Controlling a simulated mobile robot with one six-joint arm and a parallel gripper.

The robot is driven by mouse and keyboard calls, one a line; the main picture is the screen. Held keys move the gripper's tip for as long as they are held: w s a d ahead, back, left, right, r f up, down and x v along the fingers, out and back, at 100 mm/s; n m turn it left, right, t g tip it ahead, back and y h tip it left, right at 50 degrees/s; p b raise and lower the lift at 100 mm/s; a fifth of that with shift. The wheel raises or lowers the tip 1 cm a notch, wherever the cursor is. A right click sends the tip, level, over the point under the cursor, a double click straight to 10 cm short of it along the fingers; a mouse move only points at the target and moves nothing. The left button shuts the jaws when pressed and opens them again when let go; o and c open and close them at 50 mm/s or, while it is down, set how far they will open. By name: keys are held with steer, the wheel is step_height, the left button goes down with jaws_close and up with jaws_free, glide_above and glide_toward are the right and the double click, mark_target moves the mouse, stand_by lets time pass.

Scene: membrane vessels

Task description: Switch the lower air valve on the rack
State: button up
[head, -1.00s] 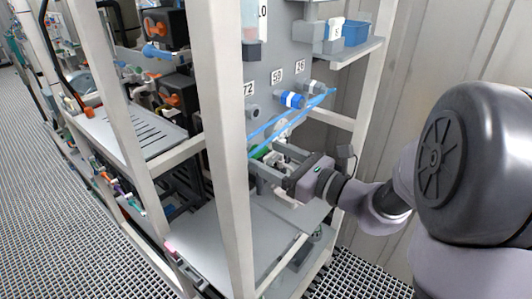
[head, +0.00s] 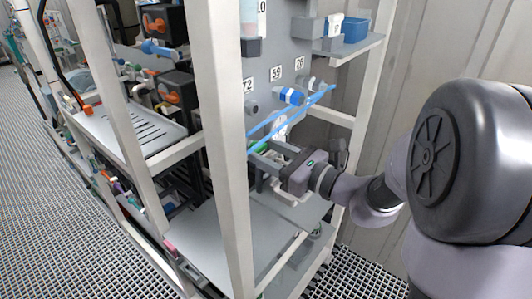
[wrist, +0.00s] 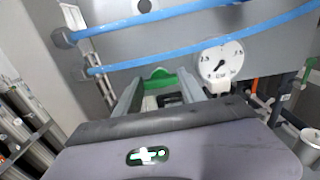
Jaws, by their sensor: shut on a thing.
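A green valve part (wrist: 158,76) is on the rack's grey panel, below two blue tubes, in the wrist view. A bit of its green handle (head: 257,146) also shows in the head view, beside the rack's front post. My gripper (head: 262,163) reaches into the rack from the right at this height. In the wrist view my gripper's fingers (wrist: 160,92) stand on either side of the green part and are shut on it. The fingers hide much of the valve body, so its exact handle angle is hard to tell.
A round pressure gauge (wrist: 221,62) sits just right of the fingers. Blue tubes (head: 290,119) cross the panel above my gripper. A white front post (head: 229,150) stands close on the left, and a grey shelf (head: 200,240) lies below.

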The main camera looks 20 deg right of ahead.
steer(key=n+b, duration=0.1)
steer(key=b, duration=0.1)
steer(key=n+b, duration=0.1)
steer(key=b, duration=0.1)
steer(key=shift+f+n, duration=0.3)
steer(key=shift+f, duration=0.05)
steer(key=n+b, duration=1.2)
steer(key=b, duration=0.7)
steer(key=shift+s+a+n+b, duration=0.1)
steer(key=shift+n+b, duration=0.3)
steer(key=shift+r, duration=0.15)
steer(key=o, duration=1.4)
steer(key=shift+c, duration=0.2)
